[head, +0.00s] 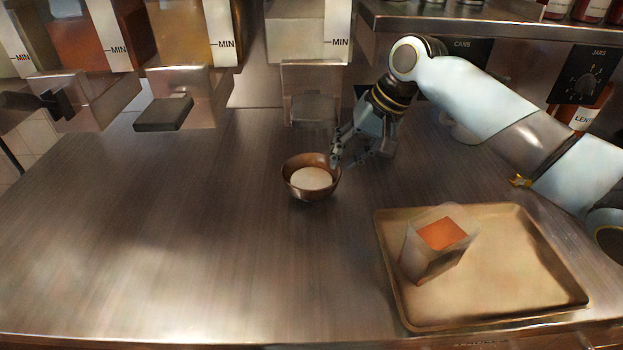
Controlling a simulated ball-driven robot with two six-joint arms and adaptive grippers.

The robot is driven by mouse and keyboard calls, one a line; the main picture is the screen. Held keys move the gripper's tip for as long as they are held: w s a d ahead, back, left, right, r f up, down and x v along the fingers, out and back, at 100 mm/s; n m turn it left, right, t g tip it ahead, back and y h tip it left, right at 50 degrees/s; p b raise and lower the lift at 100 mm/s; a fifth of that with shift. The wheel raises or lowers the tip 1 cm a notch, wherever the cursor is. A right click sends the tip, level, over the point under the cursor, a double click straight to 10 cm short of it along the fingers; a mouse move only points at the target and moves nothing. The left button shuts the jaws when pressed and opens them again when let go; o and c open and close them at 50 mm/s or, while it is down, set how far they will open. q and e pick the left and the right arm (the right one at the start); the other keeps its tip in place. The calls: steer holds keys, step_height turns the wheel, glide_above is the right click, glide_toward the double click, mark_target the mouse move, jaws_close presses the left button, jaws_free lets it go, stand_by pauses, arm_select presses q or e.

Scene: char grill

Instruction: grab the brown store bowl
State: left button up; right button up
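The brown bowl (296,187) stands upright on the steel counter, near the middle of the head view. It has something pale and flat inside. My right gripper (347,157) reaches down from behind and to the right of the bowl. Its fingers are apart: one overlaps the bowl's right rim and the other is outside, to the right. I cannot tell whether the near finger touches the rim. My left gripper is not in view.
A tan tray (520,290) with an open box (428,262) of orange contents is at the front right. Dispensers (190,95) with dark levers line the back, and one (312,90) hangs behind the bowl. The counter (170,230) is clear on the left.

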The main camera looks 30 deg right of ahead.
mark_target(332, 179)
steer(key=x, duration=0.6)
steer(key=shift+s+a+f, duration=0.2)
steer(key=shift+f, duration=0.05)
jaws_close()
